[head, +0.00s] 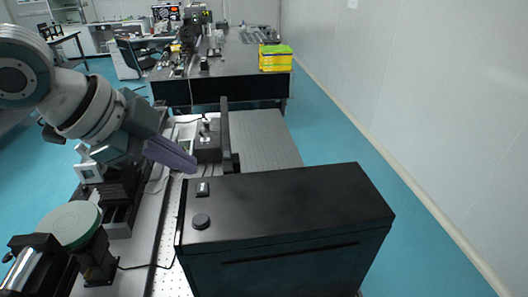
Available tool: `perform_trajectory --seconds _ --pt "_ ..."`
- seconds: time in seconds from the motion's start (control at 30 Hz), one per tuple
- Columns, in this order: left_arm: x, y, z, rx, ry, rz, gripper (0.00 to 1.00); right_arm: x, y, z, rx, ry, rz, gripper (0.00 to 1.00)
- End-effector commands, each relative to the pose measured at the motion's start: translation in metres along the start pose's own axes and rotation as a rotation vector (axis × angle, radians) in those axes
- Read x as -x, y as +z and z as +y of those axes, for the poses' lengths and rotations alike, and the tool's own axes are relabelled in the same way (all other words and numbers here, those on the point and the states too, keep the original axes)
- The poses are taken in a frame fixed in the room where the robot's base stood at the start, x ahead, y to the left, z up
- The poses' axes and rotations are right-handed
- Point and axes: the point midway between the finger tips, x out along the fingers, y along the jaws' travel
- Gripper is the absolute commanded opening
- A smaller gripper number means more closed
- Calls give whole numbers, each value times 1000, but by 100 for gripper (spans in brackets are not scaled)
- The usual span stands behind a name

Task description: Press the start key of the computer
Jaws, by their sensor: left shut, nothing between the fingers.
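The computer (300,205) is a black box in the front middle. Its top carries a small rectangular key (203,189) near the back left corner and a round black button (201,221) nearer the front; I cannot tell which one is the start key. My left gripper (190,164) comes in from the left and is shut and empty. Its fingertips show just behind and to the left of the rectangular key, apart from it in the picture; their height above the box is hard to judge. My right gripper is not in view.
Optical parts stand along the left of the near table, among them a green-topped round disc (69,225). A black upright plate (225,130) stands behind the computer. A far table (225,85) holds a yellow-green box (275,58). The blue floor at the right is clear.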

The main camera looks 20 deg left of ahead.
Motion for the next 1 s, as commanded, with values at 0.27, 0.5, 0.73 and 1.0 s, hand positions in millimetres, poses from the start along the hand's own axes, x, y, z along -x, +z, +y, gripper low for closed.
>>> perform_trajectory --seconds 0.27,0.5,0.73,1.0 --pt "-20 11 12 0 1 0 0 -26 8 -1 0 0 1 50" --pt "-46 25 26 0 1 -1 0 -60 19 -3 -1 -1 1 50" --pt "-65 35 36 1 2 0 0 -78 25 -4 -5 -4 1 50" --pt "-69 37 38 1 0 0 0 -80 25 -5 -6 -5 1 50"
